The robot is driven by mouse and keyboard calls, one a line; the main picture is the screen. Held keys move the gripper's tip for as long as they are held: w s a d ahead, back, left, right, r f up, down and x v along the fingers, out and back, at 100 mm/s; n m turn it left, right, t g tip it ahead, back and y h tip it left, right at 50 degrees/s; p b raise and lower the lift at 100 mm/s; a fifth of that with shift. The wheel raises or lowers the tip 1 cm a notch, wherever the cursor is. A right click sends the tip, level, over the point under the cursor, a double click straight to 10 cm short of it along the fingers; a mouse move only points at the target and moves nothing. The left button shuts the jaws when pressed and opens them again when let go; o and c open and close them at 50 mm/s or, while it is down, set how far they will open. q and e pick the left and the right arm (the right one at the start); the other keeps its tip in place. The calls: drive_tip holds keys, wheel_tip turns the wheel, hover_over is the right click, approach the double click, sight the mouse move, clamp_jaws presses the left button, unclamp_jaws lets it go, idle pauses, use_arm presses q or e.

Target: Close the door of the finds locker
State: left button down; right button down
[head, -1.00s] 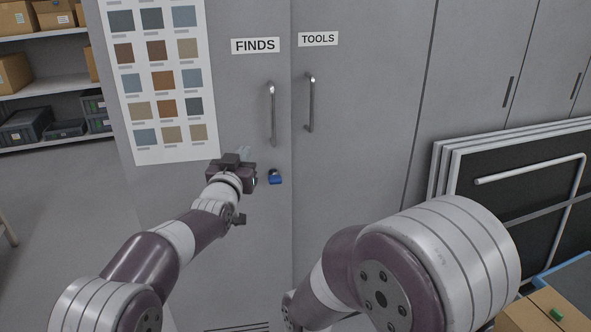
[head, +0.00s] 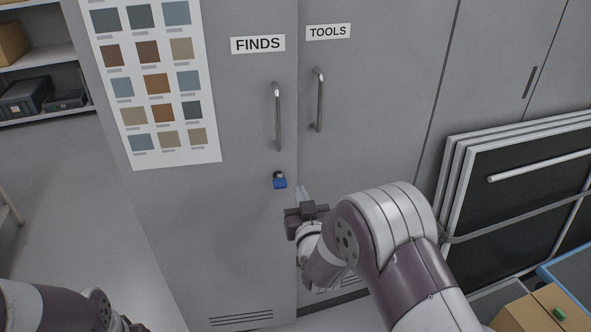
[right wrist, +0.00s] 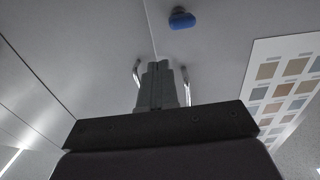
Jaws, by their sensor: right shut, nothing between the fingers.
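My right gripper (head: 302,193) is shut and empty, in front of the seam, just below and right of the padlock. The right wrist view shows its closed fingers (right wrist: 160,66) pointing along the seam, with the padlock (right wrist: 182,18) above. I cannot tell whether they touch the door. My left gripper is out of view.
A colour chart (head: 155,95) hangs on the FINDS door's left part. The TOOLS door has its own handle (head: 318,100). Framed dark panels (head: 520,200) lean at the right, near a cardboard box (head: 535,310). Shelves (head: 45,75) stand at the far left, with open floor before them.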

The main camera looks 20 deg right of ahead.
sight(292, 164)
drive_tip(key=w, duration=0.6)
drive_tip(key=w+d, duration=0.1)
drive_tip(key=w, duration=0.2)
drive_tip(key=shift+w, duration=0.4)
